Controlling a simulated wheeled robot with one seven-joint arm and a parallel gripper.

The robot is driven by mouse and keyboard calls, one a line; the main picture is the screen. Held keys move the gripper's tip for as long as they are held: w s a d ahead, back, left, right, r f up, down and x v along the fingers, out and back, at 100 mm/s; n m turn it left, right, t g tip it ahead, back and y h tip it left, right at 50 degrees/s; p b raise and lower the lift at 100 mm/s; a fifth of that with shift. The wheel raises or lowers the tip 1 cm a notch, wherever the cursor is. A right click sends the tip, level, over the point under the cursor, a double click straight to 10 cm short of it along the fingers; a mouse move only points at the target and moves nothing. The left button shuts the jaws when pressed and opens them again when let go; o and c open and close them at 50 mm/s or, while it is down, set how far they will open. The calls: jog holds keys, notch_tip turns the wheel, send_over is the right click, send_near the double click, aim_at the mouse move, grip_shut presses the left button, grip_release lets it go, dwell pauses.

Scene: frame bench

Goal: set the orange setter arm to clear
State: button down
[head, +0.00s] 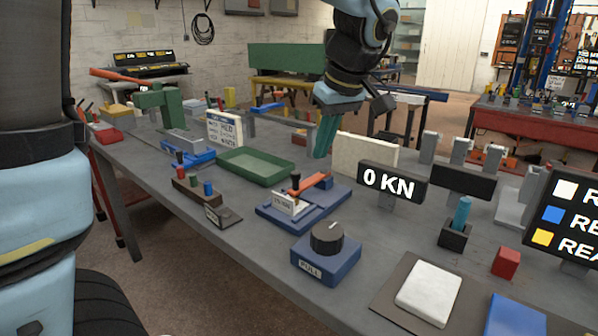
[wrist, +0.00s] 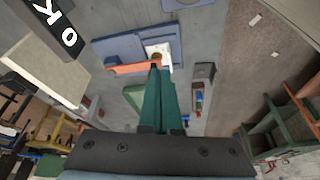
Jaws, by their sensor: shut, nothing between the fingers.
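The orange setter arm (head: 309,184) lies across the blue base (head: 322,207), with a dark upright knob at its left end beside a white plate (head: 288,204). The lettering on the plate is too small to read surely. In the wrist view the orange arm (wrist: 128,69) runs left from the fingertips, and the white plate (wrist: 160,52) is just beyond them. My gripper (head: 318,156) has green fingers, shut and empty, pointing down above and behind the arm. In the wrist view my gripper (wrist: 155,72) overlaps the arm's right end; contact cannot be told.
A blue box with a black dial (head: 327,238) stands in front. A "0 KN" display (head: 392,185) and a cream panel (head: 366,153) stand to the right. A green tray (head: 228,160) and a small block with coloured pegs (head: 196,194) are to the left.

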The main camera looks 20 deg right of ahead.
jog(key=shift+s+d+r, duration=0.15)
jog(key=shift+d+r, duration=0.15)
jog(key=shift+d, duration=0.4)
jog(key=w+f+p, duration=0.1)
jog(key=w+f, duration=0.1)
jog(key=f, duration=0.1)
jog(key=w+a+f+p, duration=0.1)
jog(key=w+f, duration=0.1)
jog(key=f, duration=0.1)
jog(key=w+a+f+p, duration=0.1)
jog(key=w+f, duration=0.1)
jog(key=f, duration=0.1)
jog(key=shift+w+p, duration=0.2)
jog(key=shift+p, duration=0.2)
jog(key=shift+w+f, duration=0.15)
jog(key=shift+w, duration=0.4)
